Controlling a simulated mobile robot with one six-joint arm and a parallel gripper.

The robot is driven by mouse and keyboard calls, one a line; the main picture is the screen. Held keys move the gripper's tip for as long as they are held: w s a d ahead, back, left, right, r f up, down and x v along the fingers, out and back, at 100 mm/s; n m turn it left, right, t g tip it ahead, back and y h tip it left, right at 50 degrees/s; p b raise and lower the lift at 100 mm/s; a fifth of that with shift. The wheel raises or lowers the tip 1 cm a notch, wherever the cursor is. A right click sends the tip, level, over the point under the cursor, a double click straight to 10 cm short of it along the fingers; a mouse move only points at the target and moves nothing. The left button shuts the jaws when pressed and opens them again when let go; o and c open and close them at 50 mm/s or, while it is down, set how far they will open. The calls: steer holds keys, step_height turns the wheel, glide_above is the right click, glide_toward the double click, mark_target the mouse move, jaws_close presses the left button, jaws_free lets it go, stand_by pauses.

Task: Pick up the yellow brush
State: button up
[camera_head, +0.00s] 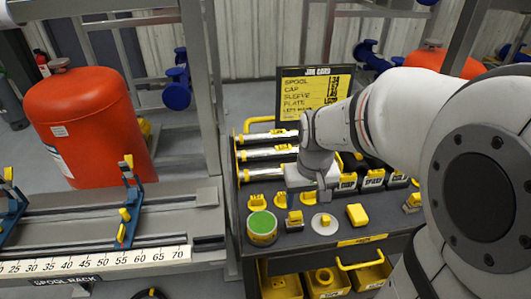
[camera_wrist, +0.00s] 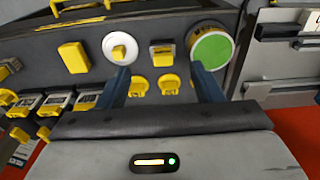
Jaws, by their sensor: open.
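Small yellow pieces lie on the dark cart top (camera_head: 385,228), and I cannot tell for sure which is the brush. One is a plain yellow block (camera_head: 356,214), also in the wrist view (camera_wrist: 74,57). Another is a small yellow and grey piece (camera_head: 294,218), also in the wrist view (camera_wrist: 162,55). My gripper (camera_wrist: 162,78) is open and empty above the cart. In the wrist view the yellow and grey piece shows between its fingers, and the plain block shows left of them. My arm hides part of the cart's back in the head view.
A green-topped can (camera_head: 262,227) and a white disc with a yellow knob (camera_head: 324,222) flank the yellow and grey piece. Labelled bins (camera_head: 372,179) stand behind. A sign (camera_head: 315,93) rises at the back. A spool rack (camera_head: 100,264) and red tank (camera_head: 92,125) are left.

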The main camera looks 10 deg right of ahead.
steer(key=g+b, duration=0.1)
steer(key=b, duration=0.1)
glide_above(295, 221)
steer(key=f, duration=0.8)
steer(key=shift+w+d, duration=0.25)
steer(key=shift+w, duration=0.15)
step_height(295, 221, down, 8)
steer(key=shift+w+a, duration=0.1)
steer(key=shift+w, duration=0.05)
steer(key=c, duration=0.7)
